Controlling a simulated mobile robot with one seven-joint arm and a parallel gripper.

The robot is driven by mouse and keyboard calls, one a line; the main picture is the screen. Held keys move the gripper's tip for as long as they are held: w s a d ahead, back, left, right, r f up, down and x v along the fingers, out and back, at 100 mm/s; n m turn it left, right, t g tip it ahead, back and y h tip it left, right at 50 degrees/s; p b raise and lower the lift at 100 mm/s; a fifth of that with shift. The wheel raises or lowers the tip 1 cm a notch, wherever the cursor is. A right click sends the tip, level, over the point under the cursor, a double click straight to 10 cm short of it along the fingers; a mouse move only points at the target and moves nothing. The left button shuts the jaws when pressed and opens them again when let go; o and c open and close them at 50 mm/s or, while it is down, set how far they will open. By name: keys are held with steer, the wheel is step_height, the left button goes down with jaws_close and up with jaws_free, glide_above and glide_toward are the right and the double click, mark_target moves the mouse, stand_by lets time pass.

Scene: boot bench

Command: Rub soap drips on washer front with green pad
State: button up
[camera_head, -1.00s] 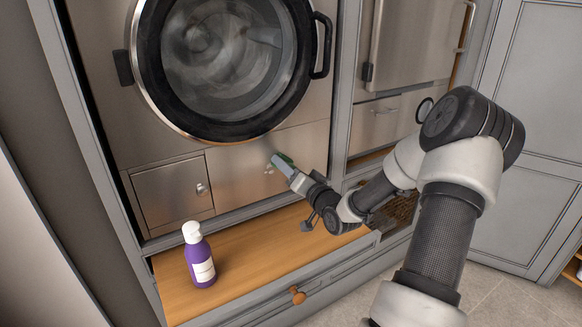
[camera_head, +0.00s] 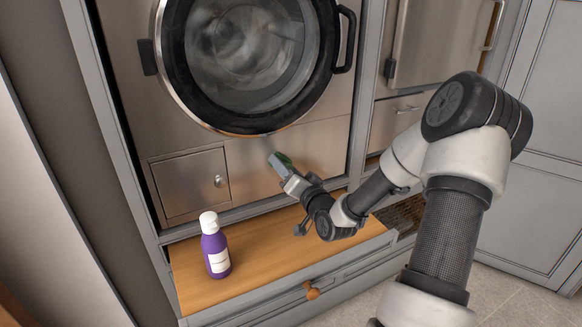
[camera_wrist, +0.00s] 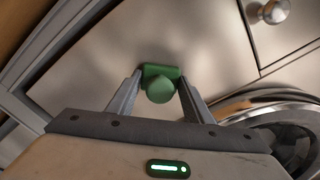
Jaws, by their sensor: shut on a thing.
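The green pad (camera_head: 281,160) is in my gripper (camera_head: 286,170), at the lower steel front of the washer (camera_head: 250,165), below the round door. In the wrist view the pad (camera_wrist: 160,76) has a round green knob, and the two fingers of my gripper (camera_wrist: 160,92) are shut on it from either side. The pad is at or very close to the panel; I cannot tell if it touches. No white soap drips show on the panel now; the pad and gripper hide part of it.
A purple bottle with a white cap (camera_head: 215,248) stands on the wooden pull-out shelf (camera_head: 262,262), left of my gripper. A small square hatch with a knob (camera_head: 190,184) is left on the washer front. The door handle (camera_head: 346,40) sticks out above right.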

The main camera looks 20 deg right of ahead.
steer(key=shift+w+a+r, duration=0.1)
steer(key=shift+a+r, duration=0.05)
steer(key=shift+a, duration=0.35)
steer(key=s, duration=0.6)
steer(key=shift+d, duration=0.4)
steer(key=shift+s, duration=0.1)
steer(key=s, duration=0.3)
steer(key=shift+d+p, duration=0.1)
steer(key=shift+p, duration=0.25)
steer(key=shift+w, duration=0.15)
